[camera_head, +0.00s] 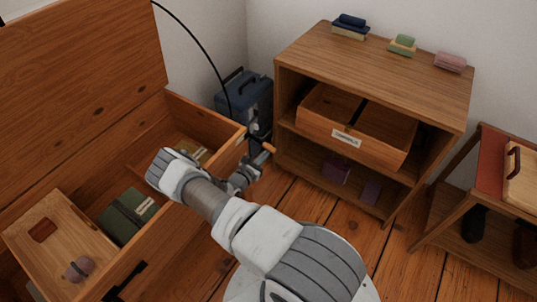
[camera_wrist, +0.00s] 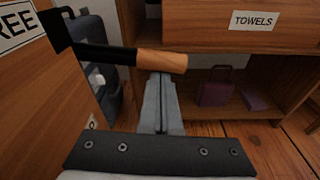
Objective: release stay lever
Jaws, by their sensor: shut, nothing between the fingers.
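The stay lever (camera_wrist: 160,62) is a black bar with a wooden grip, sticking out from the chest's side wall. It runs nearly level in the wrist view, and its wooden end also shows in the head view (camera_head: 268,148). My gripper (camera_wrist: 161,78) is shut and empty. Its fingertips reach up to the lower edge of the wooden grip; I cannot tell whether they touch. In the head view my gripper (camera_head: 255,163) is beside the chest's right corner. The wooden chest (camera_head: 215,122) stands with its lid (camera_head: 85,60) raised.
A blue case (camera_head: 245,95) stands behind the lever, by the wall. A wooden shelf unit (camera_head: 400,70) with a drawer labelled TOWELS (camera_head: 330,118) is to the right. A low rack (camera_head: 455,205) stands far right. Floor between is clear.

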